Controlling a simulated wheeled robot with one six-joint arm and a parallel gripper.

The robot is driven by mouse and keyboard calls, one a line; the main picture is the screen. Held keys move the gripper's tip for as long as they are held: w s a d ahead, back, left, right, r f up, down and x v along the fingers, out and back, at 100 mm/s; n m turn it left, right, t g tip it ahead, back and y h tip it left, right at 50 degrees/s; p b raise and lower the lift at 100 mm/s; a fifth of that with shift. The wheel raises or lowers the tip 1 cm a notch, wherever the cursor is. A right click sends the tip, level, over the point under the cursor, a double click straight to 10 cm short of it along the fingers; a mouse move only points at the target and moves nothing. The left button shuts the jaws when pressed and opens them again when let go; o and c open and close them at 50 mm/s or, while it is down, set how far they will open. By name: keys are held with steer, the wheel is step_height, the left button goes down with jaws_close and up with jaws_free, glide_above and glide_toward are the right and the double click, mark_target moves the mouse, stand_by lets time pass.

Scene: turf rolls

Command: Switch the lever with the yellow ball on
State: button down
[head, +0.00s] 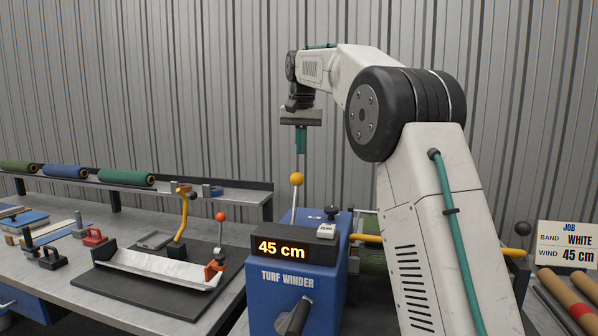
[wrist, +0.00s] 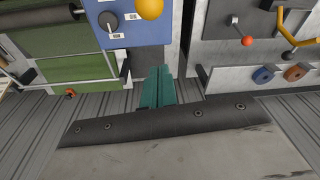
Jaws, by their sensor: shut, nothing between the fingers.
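The yellow ball (head: 297,179) tops a thin, nearly upright lever rod on the blue turf winder (head: 275,293). In the wrist view the yellow ball (wrist: 150,8) is cut by the top edge, over the winder's blue panel (wrist: 125,25). My gripper (head: 300,152) points down with its teal fingers together and empty. In the head view it is above the ball with a small gap. In the wrist view my gripper (wrist: 160,70) is below the ball in the picture, apart from it. The base of the lever is hidden behind the display box.
The winder's display (head: 281,249) reads 45 cm. A black knob (head: 331,213) stands on the winder. A red-ball lever (head: 221,217) and a yellow curved handle (head: 182,220) stand on the bench at left. A job card (head: 567,245) is at right.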

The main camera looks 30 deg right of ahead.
step_height(320, 180, down, 7)
steer(key=s+a, duration=0.1)
steer(key=s, duration=0.1)
steer(key=shift+s+a, duration=0.15)
steer(key=shift+a, duration=0.25)
